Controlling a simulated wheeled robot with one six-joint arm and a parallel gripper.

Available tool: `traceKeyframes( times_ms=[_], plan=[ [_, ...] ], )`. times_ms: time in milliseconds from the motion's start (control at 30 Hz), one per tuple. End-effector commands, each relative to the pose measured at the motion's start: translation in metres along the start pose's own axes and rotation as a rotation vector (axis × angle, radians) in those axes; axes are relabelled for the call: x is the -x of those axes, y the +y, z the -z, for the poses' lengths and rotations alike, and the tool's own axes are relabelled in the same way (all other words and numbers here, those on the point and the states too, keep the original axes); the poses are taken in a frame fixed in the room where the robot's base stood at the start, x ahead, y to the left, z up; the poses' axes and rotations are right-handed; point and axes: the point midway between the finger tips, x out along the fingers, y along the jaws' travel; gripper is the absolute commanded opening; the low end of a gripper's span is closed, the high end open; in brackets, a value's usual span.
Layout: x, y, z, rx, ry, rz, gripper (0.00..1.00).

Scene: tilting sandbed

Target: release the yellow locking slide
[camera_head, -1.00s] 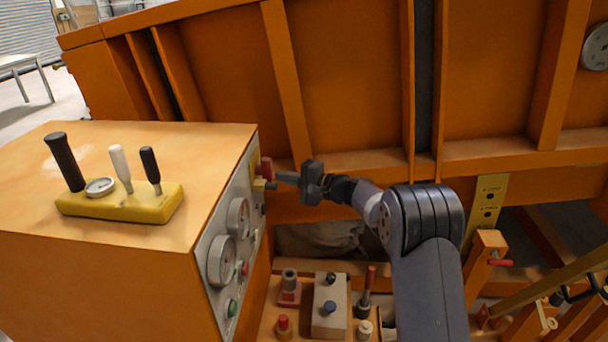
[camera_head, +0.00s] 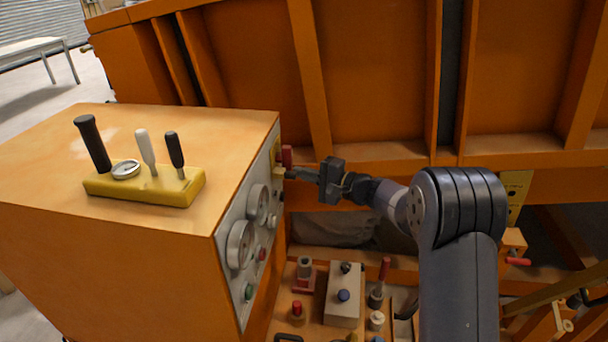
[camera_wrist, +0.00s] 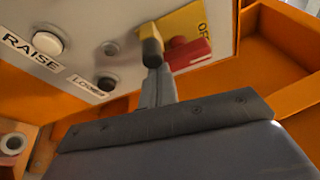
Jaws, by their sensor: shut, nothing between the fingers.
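The yellow locking slide (camera_head: 279,173) is a small yellow block on the grey control panel of the orange cabinet. In the wrist view the slide (camera_wrist: 151,46) has a dark underside and stands in front of a yellow plate (camera_wrist: 186,22) marked "OFF". A red handle (camera_wrist: 188,53) is right beside it; it also shows in the head view (camera_head: 287,156). My gripper (camera_head: 290,174) is shut and empty. In the wrist view its fingertips (camera_wrist: 155,72) are just below the slide and red handle. Whether they touch the slide I cannot tell.
The panel also carries gauges (camera_head: 240,245) and push buttons, including the "RAISE" button (camera_wrist: 47,43). A board with a box (camera_head: 343,295) and several knobs lies below my arm. The large orange ribbed wall (camera_head: 375,80) stands close behind my gripper.

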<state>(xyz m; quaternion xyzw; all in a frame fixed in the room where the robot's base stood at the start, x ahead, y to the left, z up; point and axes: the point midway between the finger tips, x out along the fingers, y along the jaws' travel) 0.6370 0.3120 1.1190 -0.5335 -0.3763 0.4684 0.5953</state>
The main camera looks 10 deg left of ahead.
Motion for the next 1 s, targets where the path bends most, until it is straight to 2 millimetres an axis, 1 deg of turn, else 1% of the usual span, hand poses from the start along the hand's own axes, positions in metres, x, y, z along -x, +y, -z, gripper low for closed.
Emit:
traceKeyframes(
  times_ms=[33, 200, 300, 767, 867, 1000],
  plan=[
    [0.001, 0.006, -0.005, 0.001, -0.002, 0.001, 0.0],
    [0.006, 0.008, -0.019, 0.001, -0.003, 0.001, 0.0],
    [0.008, 0.007, -0.025, 0.0, -0.002, 0.0, 0.0],
    [0.01, 0.006, -0.028, 0.0, -0.005, -0.001, 0.0],
    [0.019, 0.007, -0.026, 0.0, -0.003, -0.001, 0.0],
    [0.043, 0.008, -0.025, 0.001, 0.001, 0.0, 0.0]
  ],
)
